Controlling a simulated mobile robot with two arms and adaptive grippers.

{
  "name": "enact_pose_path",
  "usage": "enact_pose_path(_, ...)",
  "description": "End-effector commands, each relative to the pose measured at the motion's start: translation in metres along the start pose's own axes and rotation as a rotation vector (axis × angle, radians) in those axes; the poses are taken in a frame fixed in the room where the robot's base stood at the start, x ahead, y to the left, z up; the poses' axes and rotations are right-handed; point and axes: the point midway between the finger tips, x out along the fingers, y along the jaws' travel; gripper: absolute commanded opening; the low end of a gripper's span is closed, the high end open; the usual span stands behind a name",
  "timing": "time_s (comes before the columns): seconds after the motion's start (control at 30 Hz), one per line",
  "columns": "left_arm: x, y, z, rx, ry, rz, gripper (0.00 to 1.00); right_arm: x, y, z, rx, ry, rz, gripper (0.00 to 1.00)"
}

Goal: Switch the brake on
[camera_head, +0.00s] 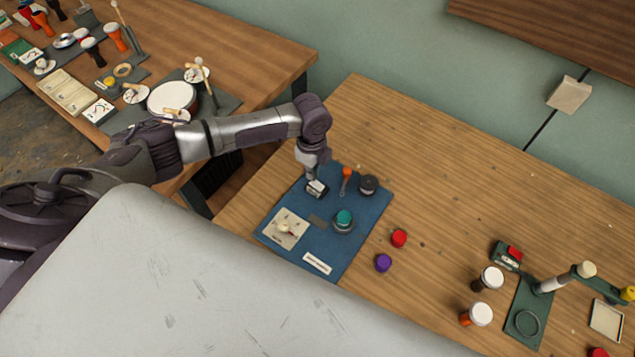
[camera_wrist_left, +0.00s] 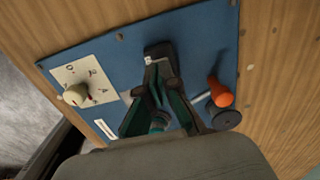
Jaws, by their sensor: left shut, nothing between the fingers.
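A blue panel (camera_head: 335,250) lies on the wooden table. My left gripper (camera_head: 314,177) comes down over its back left part, shut and empty. In the left wrist view the fingertips (camera_wrist_left: 158,66) meet at a small dark switch housing (camera_wrist_left: 160,48), partly covered by them; I cannot tell contact or the switch's position. The panel also holds an orange-tipped lever (camera_head: 346,173), a black round knob (camera_head: 368,184), a teal button (camera_head: 344,217) and a cream dial (camera_head: 286,228) on a marked plate. I cannot read which control is the brake. My right gripper is out of view.
A red cap (camera_head: 399,238) and a purple cap (camera_head: 383,263) lie right of the panel. Small drums (camera_head: 481,314) and a green stand (camera_head: 527,318) are farther right. Another table (camera_head: 190,45) with drums and parts is at the left. The table behind the panel is mostly clear.

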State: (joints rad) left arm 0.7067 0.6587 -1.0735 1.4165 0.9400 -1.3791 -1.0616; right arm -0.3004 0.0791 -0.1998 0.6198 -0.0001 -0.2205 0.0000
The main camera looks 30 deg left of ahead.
Motion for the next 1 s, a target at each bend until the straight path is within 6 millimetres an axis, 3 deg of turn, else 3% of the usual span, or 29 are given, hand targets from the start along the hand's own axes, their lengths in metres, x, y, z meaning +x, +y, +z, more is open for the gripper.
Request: enact_pose_path(1.0,0.012,0.0,0.0,0.0,0.001,0.0,0.0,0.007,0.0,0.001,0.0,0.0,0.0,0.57)
